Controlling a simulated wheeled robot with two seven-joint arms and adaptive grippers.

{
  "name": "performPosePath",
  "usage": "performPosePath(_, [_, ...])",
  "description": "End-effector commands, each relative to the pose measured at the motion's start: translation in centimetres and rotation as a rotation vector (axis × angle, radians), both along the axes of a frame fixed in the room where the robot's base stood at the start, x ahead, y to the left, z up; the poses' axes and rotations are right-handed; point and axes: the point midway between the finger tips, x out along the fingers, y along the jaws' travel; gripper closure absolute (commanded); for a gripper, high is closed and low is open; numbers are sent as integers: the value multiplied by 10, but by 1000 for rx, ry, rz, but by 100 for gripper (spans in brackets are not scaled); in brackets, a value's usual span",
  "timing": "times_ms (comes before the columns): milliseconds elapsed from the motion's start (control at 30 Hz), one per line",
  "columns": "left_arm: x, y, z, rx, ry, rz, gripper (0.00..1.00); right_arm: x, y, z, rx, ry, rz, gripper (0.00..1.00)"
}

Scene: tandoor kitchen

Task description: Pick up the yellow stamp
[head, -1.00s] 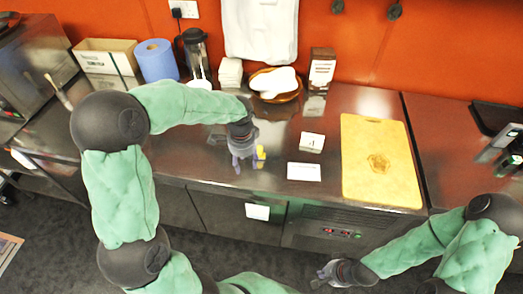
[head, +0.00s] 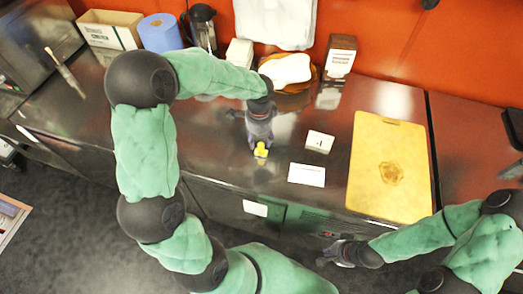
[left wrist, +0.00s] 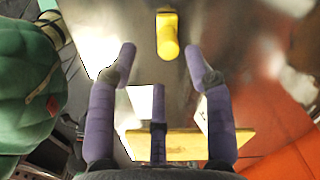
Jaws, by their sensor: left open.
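The yellow stamp (head: 261,150) stands on the dark counter near its front edge, left of the white cards. It also shows in the left wrist view (left wrist: 168,36), ahead of and between the spread fingers. My left gripper (head: 259,137) is just behind and above the stamp in the head view. In the left wrist view the left gripper (left wrist: 160,62) is open, with nothing between its purple fingers. My right gripper (head: 330,257) hangs in front of the counter, over the floor; its fingers are too small to tell whether they are open.
A yellow cutting board (head: 388,190) lies farther right. A tray with white cloth (head: 287,69) sits behind.

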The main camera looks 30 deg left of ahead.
Motion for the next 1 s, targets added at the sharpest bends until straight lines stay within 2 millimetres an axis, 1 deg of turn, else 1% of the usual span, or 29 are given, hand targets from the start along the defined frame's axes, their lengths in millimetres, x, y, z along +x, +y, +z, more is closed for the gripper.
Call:
performPosePath(33, [0,0,-5,0,1,0,48,0,0,-2,0,-1,0,100])
performPosePath(267, [2,0,-15,0,0,-1,48,1,0,-4,0,-1,0,100])
performPosePath(467, [9,1,-42,-1,2,0,48,1,0,-13,0,-1,0,100])
performPosePath(600, [9,1,-58,-1,1,0,48,1,0,-17,0,-1,0,100])
performPosePath(700, [9,1,-62,-1,-1,0,48,1,0,-18,0,-1,0,100])
performPosePath(867, [9,1,-61,-1,-1,0,48,1,0,-17,0,-1,0,100])
performPosePath(967, [9,1,-61,-1,-1,0,74,1,0,-17,0,-1,0,100])
performPosePath(1000, [9,1,-61,-1,-1,0,85,1,0,-17,0,-1,0,100])
